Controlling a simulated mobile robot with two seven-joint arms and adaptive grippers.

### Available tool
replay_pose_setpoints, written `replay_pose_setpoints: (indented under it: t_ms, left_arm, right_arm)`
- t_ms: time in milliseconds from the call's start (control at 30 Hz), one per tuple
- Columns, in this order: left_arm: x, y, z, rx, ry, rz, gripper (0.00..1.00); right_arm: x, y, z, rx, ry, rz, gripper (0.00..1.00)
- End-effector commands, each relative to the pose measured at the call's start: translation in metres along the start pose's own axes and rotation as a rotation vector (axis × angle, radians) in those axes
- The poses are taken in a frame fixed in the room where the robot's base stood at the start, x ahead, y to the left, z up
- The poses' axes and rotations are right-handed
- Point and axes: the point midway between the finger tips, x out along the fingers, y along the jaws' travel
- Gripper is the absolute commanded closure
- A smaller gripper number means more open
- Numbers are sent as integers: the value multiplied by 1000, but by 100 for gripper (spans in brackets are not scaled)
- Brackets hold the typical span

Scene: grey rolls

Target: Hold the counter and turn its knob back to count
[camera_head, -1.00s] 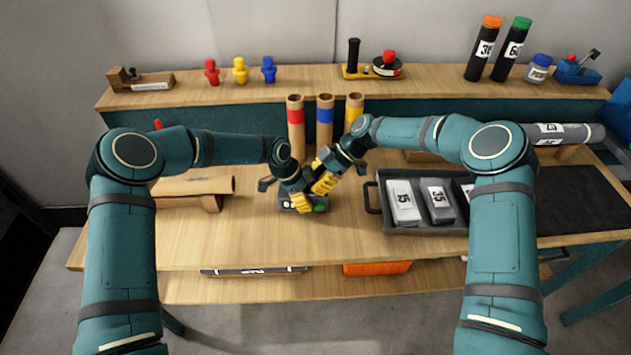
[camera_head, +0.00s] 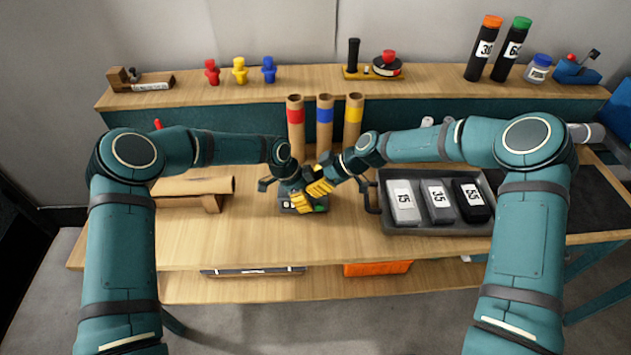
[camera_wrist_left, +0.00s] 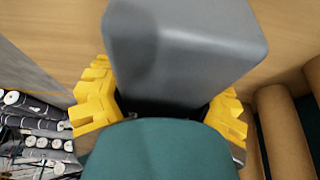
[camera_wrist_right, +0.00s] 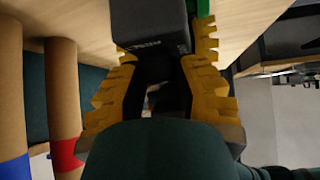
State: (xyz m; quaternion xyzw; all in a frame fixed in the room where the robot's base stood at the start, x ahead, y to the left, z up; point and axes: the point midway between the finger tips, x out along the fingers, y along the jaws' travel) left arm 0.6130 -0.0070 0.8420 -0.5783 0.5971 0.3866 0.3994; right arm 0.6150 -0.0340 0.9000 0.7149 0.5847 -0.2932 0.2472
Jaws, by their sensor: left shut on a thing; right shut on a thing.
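The counter (camera_head: 287,207) is a small grey box on the table in the middle of the head view, mostly hidden by my grippers. A green patch (camera_head: 321,209) shows at its right. My left gripper (camera_head: 298,200) is shut on the counter; its grey body (camera_wrist_left: 185,50) fills the space between the yellow fingers in the left wrist view. My right gripper (camera_head: 318,188) is at the counter's right side, shut on its knob. In the right wrist view, the dark counter body (camera_wrist_right: 150,25) lies just beyond the fingers; the knob is too dark to make out.
Cardboard tubes with red, blue (camera_head: 325,116) and yellow bands stand behind the grippers. The front of the table is clear.

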Motion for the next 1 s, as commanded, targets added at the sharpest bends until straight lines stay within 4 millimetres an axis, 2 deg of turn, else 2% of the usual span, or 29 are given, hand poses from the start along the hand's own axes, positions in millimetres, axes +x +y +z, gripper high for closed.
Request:
replay_pose_setpoints:
  t_ms: [667,700,767,1000]
  left_arm:
    - [0,0,-4,3,5,0,84]
    - [0,0,-4,3,5,0,84]
    - [0,0,-3,2,4,0,84]
    - [0,0,-2,1,3,0,84]
  right_arm:
    - [1,-1,0,52,1,50,100]
    - [1,-1,0,52,1,50,54]
    - [1,-1,0,52,1,50,35]
    - [0,-1,0,51,1,51,35]
